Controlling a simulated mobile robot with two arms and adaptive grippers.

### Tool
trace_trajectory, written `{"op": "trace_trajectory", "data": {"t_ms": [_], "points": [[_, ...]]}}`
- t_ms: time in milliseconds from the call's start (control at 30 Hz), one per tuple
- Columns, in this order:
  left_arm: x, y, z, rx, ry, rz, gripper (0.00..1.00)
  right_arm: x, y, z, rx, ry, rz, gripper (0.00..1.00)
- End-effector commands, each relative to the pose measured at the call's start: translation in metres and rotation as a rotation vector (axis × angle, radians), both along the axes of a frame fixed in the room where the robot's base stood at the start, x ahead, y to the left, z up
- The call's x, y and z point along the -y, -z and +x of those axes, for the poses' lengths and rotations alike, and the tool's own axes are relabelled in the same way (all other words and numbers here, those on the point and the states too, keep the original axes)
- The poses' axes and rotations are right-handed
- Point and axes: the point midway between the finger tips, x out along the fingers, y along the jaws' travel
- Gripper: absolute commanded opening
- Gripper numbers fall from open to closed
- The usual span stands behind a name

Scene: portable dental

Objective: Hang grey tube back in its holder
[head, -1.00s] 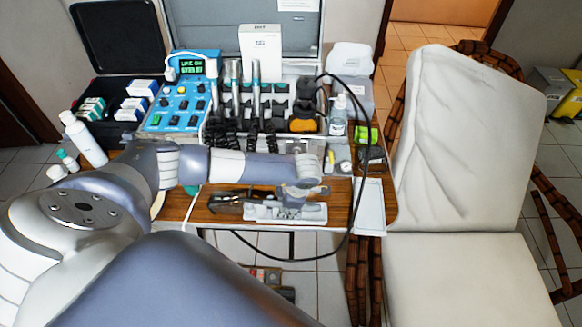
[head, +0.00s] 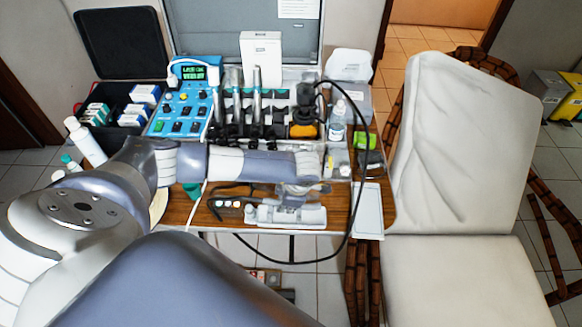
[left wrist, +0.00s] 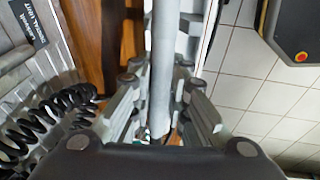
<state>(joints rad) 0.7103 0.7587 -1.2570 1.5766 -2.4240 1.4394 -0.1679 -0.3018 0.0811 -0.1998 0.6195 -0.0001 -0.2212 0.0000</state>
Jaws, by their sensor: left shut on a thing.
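In the left wrist view my left gripper (left wrist: 160,88) is shut on a long grey tube (left wrist: 160,40), which runs up the picture between its fingers. In the head view my left arm reaches in from the left. I cannot make out the gripper or the held tube clearly there. The holder (head: 245,128) is a row of dark slots at the back of the table, right of the blue control unit (head: 183,105). Upright metallic handpieces (head: 257,90) stand in it. My right gripper is not in view.
A black hose (head: 365,130) loops over the right side of the table. A clear bottle (head: 338,118), a white box (head: 260,55) and dark glasses-like items (head: 235,195) crowd the table. Black coiled cords (left wrist: 45,120) lie left in the wrist view. A pale chair (head: 455,150) stands right.

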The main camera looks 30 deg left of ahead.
Motion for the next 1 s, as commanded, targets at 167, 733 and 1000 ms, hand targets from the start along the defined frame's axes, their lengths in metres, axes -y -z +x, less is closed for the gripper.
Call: {"op": "trace_trajectory", "data": {"t_ms": [167, 733, 1000], "points": [[0.0, -0.016, 0.0, 0.001, 0.0, 0.0, 0.0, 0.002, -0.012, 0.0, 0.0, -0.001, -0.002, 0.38], [0.0, -0.04, 0.0, 0.0, 0.0, 0.0, 0.0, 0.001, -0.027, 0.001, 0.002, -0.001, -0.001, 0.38], [0.0, -0.04, 0.0, 0.0, 0.0, 0.0, 0.0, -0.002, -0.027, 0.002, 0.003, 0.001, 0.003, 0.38]]}}
